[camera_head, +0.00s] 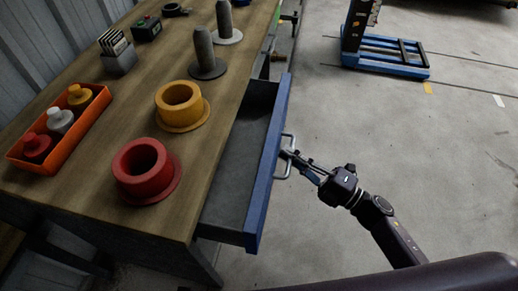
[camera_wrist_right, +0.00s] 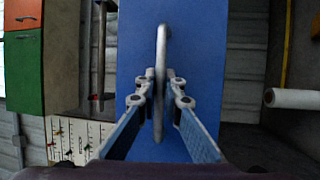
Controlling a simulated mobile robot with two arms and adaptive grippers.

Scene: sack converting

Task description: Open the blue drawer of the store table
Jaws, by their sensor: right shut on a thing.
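The blue drawer (camera_head: 268,165) of the wooden store table (camera_head: 215,160) stands pulled out to the right in the head view, and its grey inside looks empty. Its front carries a pale metal bar handle (camera_head: 288,157). My right gripper (camera_head: 290,155) is shut on this handle. In the right wrist view the handle (camera_wrist_right: 161,60) runs upright between the two fingers of my right gripper (camera_wrist_right: 161,80), with the blue drawer front (camera_wrist_right: 200,50) behind it. My left gripper is in neither view.
On the table top stand a red flanged ring (camera_head: 145,170), a yellow one (camera_head: 181,105), grey spindles (camera_head: 206,55) and an orange tray (camera_head: 62,125) of bottles. A blue-framed stand (camera_head: 385,55) is on the floor at the back. The floor right of the drawer is clear.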

